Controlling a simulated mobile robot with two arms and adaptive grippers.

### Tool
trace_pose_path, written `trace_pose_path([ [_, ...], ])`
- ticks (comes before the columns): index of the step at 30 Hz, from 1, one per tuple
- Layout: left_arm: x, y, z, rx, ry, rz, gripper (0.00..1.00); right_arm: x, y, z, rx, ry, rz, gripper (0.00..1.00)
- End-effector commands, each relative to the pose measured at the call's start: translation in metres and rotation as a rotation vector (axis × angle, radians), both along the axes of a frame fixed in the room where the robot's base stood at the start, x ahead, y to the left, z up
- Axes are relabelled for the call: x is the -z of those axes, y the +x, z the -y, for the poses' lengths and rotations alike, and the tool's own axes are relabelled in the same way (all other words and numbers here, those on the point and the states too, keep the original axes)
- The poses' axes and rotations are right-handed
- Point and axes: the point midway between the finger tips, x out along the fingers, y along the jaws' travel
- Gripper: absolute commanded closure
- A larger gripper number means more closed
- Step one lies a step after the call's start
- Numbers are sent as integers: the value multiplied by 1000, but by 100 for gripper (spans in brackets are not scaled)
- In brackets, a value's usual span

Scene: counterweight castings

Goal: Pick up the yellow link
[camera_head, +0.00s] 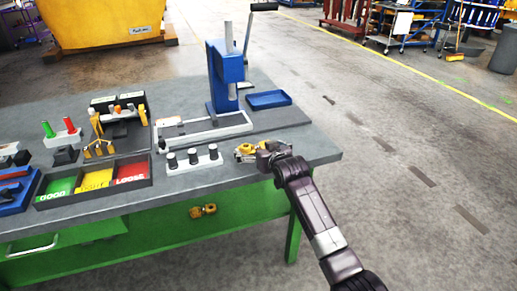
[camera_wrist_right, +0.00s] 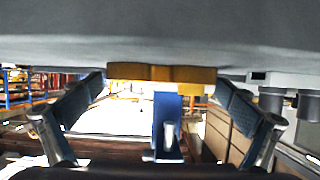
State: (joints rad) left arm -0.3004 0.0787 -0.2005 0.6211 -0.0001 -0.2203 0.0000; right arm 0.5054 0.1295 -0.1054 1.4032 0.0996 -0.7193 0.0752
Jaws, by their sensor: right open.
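A yellow link (camera_head: 245,149) lies on the grey bench top near its front right corner. In the right wrist view, a yellow piece (camera_wrist_right: 160,73) shows lengthwise against the grey surface, between my two fingers. My right gripper (camera_head: 264,151) is open and low over the bench, just right of the yellow link. Its fingers (camera_wrist_right: 160,100) stand apart to the left and right of the yellow piece. The gripper partly covers the link in the head view, and I cannot tell whether a finger touches it. My left gripper is not in view.
A blue press (camera_head: 222,78) stands behind, with a blue tray (camera_head: 268,99) to its right. A white holder (camera_head: 193,160) with dark knobs is left of the link. A tray of coloured compartments (camera_head: 93,184) lies further left. The floor right of the bench is clear.

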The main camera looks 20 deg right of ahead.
Motion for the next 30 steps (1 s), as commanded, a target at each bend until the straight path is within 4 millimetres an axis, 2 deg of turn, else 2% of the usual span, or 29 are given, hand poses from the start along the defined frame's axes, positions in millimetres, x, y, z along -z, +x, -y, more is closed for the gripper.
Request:
trace_pose_path([
  [11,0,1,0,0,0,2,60,3,6,-1,-1,0,1,0],
  [24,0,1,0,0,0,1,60,3,6,-1,-1,0,0,48],
  [30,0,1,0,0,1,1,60,-1,7,-1,-1,1,7,49],
])
